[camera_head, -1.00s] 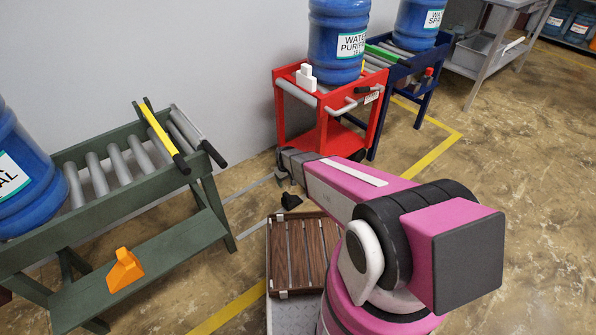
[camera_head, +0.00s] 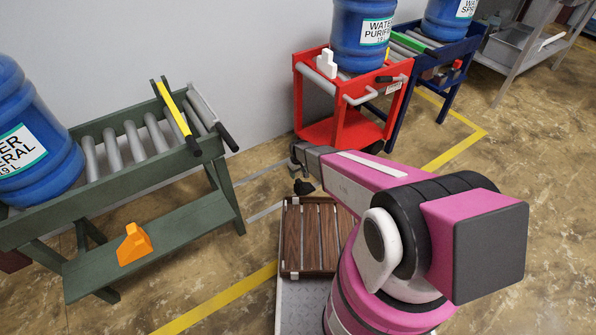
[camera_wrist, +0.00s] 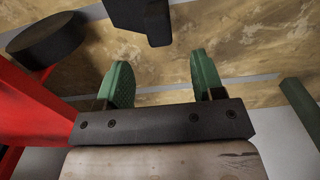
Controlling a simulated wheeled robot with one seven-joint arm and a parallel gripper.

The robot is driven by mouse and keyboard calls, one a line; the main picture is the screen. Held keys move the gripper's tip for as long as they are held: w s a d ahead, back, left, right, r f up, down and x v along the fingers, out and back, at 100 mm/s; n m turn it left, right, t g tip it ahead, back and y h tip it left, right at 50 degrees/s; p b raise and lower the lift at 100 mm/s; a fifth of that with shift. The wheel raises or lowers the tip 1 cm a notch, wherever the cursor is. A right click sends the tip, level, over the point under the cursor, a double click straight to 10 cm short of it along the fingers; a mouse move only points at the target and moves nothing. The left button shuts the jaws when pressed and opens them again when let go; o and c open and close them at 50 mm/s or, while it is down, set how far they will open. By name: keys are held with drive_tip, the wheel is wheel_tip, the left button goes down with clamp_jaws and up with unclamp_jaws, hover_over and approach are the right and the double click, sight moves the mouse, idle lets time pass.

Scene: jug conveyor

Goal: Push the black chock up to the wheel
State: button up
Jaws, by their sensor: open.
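The black chock (camera_head: 304,187) lies on the floor in the head view, just beyond a wooden slatted tray. In the wrist view, a black block that looks like the chock (camera_wrist: 140,18) shows at the top, beyond my fingertips and partly cut off. The dark wheel (camera_wrist: 45,40) is at upper left there, by the red cart, with a gap between it and the block. The wheel (camera_head: 375,147) also shows under the red cart (camera_head: 340,128) in the head view. My gripper (camera_wrist: 160,60) is open, its green pads apart with nothing between them. In the head view its fingers are mostly hidden.
The green roller stand (camera_head: 150,180) with an orange wedge (camera_head: 134,244) is at left. The blue cart (camera_head: 447,80) stands behind the red one, which bears a blue jug (camera_head: 360,50). Yellow floor lines (camera_head: 220,300) cross the floor. Open floor lies at right.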

sight(298, 180)
wheel_tip(298, 180, down, 9)
drive_tip(key=shift+r, duration=0.1)
idle(0.3)
clamp_jaws()
